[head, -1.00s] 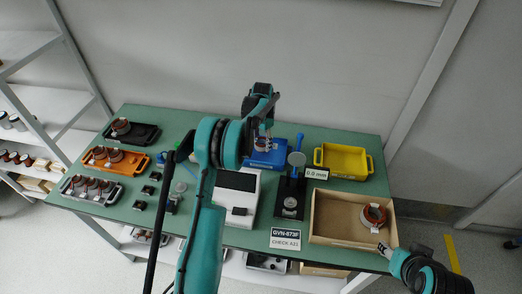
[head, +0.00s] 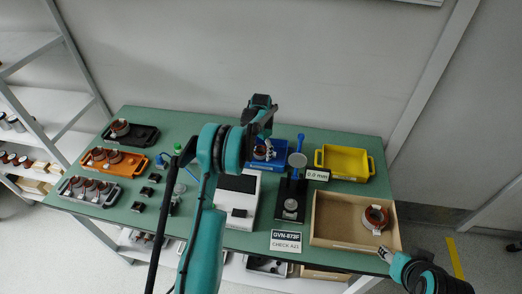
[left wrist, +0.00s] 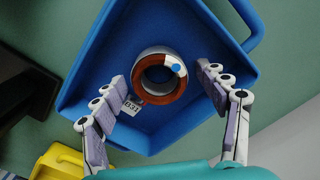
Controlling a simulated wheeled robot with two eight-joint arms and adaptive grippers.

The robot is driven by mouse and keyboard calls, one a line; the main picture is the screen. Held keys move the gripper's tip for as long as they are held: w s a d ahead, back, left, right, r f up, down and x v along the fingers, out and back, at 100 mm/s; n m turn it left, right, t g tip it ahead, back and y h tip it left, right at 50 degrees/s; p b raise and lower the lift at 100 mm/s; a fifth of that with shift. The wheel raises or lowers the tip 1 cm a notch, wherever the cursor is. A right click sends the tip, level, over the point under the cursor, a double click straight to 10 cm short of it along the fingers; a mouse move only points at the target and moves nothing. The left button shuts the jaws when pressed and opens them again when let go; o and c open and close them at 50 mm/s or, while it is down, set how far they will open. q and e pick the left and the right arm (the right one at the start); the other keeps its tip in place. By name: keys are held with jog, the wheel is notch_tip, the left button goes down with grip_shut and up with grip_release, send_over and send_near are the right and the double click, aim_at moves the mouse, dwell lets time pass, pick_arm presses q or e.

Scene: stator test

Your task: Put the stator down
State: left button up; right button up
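A stator, a copper-brown ring with a pale rim, a blue dot and a white label, sits in the blue tray (head: 281,160); in the head view the stator (head: 261,154) is partly hidden by my left gripper (head: 264,138). In the left wrist view the stator (left wrist: 148,92) lies on the floor of the blue tray (left wrist: 155,28). My left gripper's fingers (left wrist: 163,78) stand apart on either side of it, with a visible gap at the right. My right gripper (head: 385,254) is near the wooden box's front right corner, too small to read.
A yellow tray (head: 323,158) stands right of the blue one. A wooden box (head: 335,237) holds another stator (head: 375,218). A black gauge stand (head: 290,208) and a white device (head: 237,202) stand in front. Black (head: 146,134), orange (head: 130,166) and grey (head: 109,199) trays hold stators at left.

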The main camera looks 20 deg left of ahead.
pick_arm(q)
jog(key=shift+r, duration=0.6)
jog(key=s+d+r+n+t+p, duration=0.1)
jog(key=s+d+r, duration=0.2)
jog(key=r, duration=0.7)
jog(key=s+d+r+t+p, duration=0.1)
jog(key=s+d+r+p, duration=0.15)
jog(key=r, duration=0.85)
jog(key=s+d+r+n+t, duration=0.1)
jog(key=s+d+r+t, duration=0.2)
jog(key=s, duration=0.7)
jog(key=s+d+r+n, duration=0.1)
jog(key=s+d+r, duration=0.1)
jog(key=s+d, duration=0.5)
jog(key=s+d+f+n+t, duration=0.1)
jog(key=s+f, duration=0.3)
jog(key=s, duration=0.7)
jog(key=shift+s+n+t+b, duration=0.2)
jog(key=shift+n+t+b, duration=0.15)
jog(key=shift+t, duration=0.25)
jog(key=shift+f, duration=0.15)
